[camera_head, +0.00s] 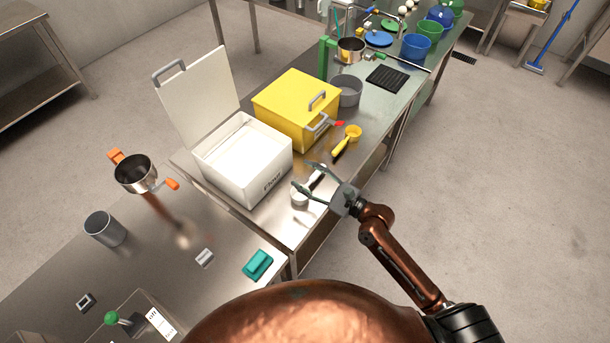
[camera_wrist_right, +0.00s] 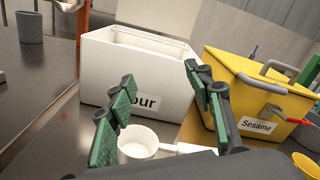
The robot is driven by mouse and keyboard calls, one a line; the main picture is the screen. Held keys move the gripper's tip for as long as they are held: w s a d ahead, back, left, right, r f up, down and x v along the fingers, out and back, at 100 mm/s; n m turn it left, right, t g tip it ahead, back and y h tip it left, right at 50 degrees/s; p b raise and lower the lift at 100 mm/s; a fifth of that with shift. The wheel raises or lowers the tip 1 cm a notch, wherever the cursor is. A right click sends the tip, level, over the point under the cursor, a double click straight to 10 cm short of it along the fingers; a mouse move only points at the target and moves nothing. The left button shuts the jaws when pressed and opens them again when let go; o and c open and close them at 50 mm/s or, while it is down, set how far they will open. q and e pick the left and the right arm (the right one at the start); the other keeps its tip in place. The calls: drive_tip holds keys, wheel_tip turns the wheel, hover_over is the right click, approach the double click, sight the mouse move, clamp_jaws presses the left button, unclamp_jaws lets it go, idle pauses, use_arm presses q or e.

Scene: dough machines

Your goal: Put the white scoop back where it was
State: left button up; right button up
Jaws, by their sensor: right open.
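The white scoop (camera_head: 300,196) lies on the steel table, in front of the open white flour box (camera_head: 228,178). In the right wrist view the scoop (camera_wrist_right: 138,141) shows between and beyond my fingers, with its handle running to the right. My right gripper (camera_head: 303,182) is open, its two fingers spread around the scoop's handle area. I cannot tell whether a finger touches the scoop. The flour box (camera_wrist_right: 120,62) stands behind the scoop in the wrist view, its lid raised in the head view. My left gripper is not in view.
A yellow sesame box (camera_head: 290,105) stands beside the flour box, with a yellow scoop (camera_head: 353,132) to its right. A teal block (camera_head: 257,264) lies at the front. A pot with orange handles (camera_head: 135,174) and a grey cup (camera_head: 104,229) are at left.

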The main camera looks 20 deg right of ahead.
drive_tip(key=b+v, duration=0.2)
drive_tip(key=v, duration=0.9)
drive_tip(key=shift+s, duration=0.2)
drive_tip(key=shift+d, duration=0.2)
